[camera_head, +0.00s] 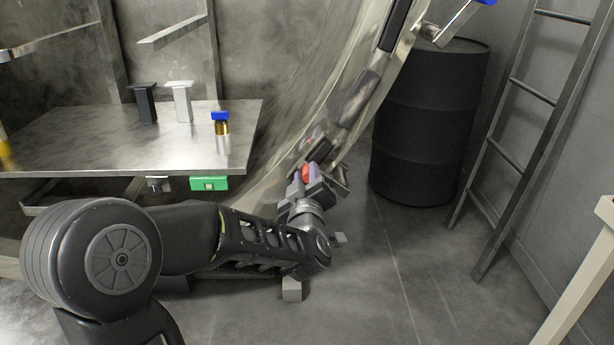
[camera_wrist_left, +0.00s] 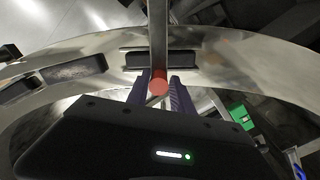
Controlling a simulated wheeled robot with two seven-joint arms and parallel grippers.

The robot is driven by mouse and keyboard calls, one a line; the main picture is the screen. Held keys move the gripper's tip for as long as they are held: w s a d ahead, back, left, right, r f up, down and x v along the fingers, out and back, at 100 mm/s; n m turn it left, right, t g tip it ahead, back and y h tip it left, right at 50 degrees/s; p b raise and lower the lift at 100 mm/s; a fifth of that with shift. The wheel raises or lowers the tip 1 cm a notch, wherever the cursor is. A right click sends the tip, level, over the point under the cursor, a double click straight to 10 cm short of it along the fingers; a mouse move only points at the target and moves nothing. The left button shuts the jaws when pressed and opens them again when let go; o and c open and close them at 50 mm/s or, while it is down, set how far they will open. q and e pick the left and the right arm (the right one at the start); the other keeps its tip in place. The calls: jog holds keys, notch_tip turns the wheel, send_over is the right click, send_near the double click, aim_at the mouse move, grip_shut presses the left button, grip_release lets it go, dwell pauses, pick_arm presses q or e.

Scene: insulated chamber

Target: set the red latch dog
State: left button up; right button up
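The red latch dog (camera_head: 308,173) is on the lower rim of the big round metal door (camera_head: 290,150). In the left wrist view its round red end (camera_wrist_left: 159,84) sits at the foot of a grey bar running up across the rim. My left gripper (camera_head: 311,178) is at the dog, one finger on each side of the red end. The gap between the fingers is about as wide as the red end, and they look closed on it. The contact faces are hidden. My right gripper is in neither view.
A blue-tipped latch (camera_head: 485,2) is higher on the rim. A black drum (camera_head: 430,125) and a ladder (camera_head: 520,150) stand to the right. A metal table (camera_head: 90,150) at left carries a blue-capped vial (camera_head: 221,124) and two T-shaped pieces. The floor at centre right is clear.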

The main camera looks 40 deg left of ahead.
pick_arm(q)
jog(key=shift+d, duration=0.1)
grip_shut()
dwell(0.8)
